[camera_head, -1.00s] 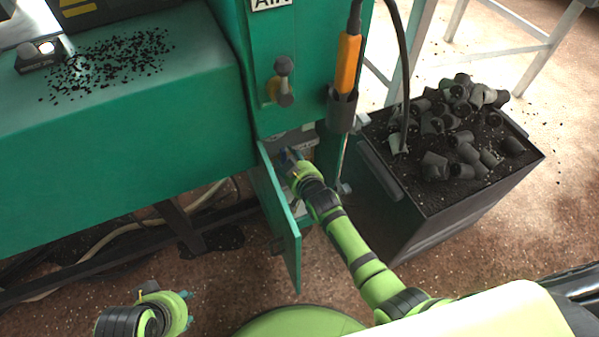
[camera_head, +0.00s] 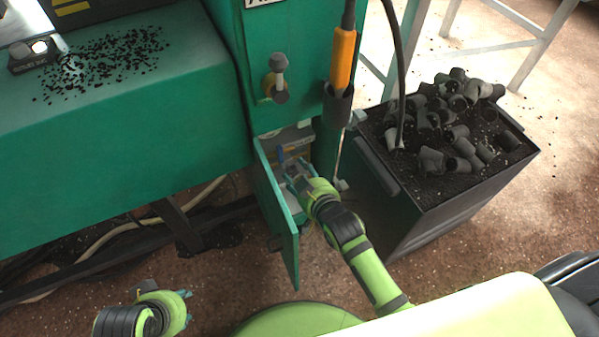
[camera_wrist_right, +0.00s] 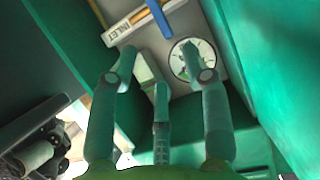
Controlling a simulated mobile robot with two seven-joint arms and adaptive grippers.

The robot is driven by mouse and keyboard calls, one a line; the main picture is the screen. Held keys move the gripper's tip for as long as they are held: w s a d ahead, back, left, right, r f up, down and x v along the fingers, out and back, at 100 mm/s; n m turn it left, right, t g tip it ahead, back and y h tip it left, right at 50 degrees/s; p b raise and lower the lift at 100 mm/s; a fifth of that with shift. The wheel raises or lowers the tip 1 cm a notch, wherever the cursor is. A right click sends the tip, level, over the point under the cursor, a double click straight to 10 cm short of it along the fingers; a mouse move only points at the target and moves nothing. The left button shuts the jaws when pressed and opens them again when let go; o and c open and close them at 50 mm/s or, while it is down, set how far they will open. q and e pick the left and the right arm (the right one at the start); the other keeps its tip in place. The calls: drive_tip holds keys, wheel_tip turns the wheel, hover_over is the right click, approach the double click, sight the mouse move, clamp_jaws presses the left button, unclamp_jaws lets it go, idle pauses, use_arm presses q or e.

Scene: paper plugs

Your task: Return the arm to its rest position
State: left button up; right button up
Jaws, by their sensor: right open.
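My right gripper (camera_head: 292,172) is inside the opening of the green cabinet, beside its open door (camera_head: 277,215). In the right wrist view my right gripper (camera_wrist_right: 160,75) has its fingers spread with nothing between them. Beyond the fingers are a blue handle (camera_wrist_right: 158,14), a label reading INLET (camera_wrist_right: 130,22) and a round gauge (camera_wrist_right: 187,60) partly covered by a finger. The blue handle also shows in the head view (camera_head: 281,155). My left gripper (camera_head: 182,308) is low at the left, above the floor; its fingers are small and I cannot tell their opening.
The green machine (camera_head: 130,120) has black granules on its top. An orange-handled tool (camera_head: 342,60) hangs in a holder by a black hose. A dark bin (camera_head: 430,215) of black plugs stands to the right of the cabinet.

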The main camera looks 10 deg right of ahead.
drive_tip(key=s+d+g+h, duration=0.1)
drive_tip(key=s+d+g, duration=0.35)
drive_tip(key=s, duration=0.75)
drive_tip(key=s+d+g+h, duration=0.1)
drive_tip(key=s+d+g, duration=0.35)
drive_tip(key=s, duration=0.75)
use_arm(q)
drive_tip(key=s+f+g+p, duration=0.2)
drive_tip(key=s+f+p, duration=0.45)
drive_tip(key=p, duration=1.15)
use_arm(e)
drive_tip(key=s+f+g, duration=0.2)
drive_tip(key=s+f, duration=0.3)
drive_tip(key=f, duration=0.4)
use_arm(q)
drive_tip(key=s+a+f+p, duration=0.1)
drive_tip(key=s+a+p, duration=0.2)
drive_tip(key=s+p, duration=0.7)
drive_tip(key=shift+s+f+g, duration=0.25)
drive_tip(key=shift+s+g, duration=0.05)
drive_tip(key=shift+s, duration=0.55)
use_arm(e)
drive_tip(key=s+d+g, duration=0.1)
drive_tip(key=s, duration=1.2)
drive_tip(key=shift+d+h, duration=0.3)
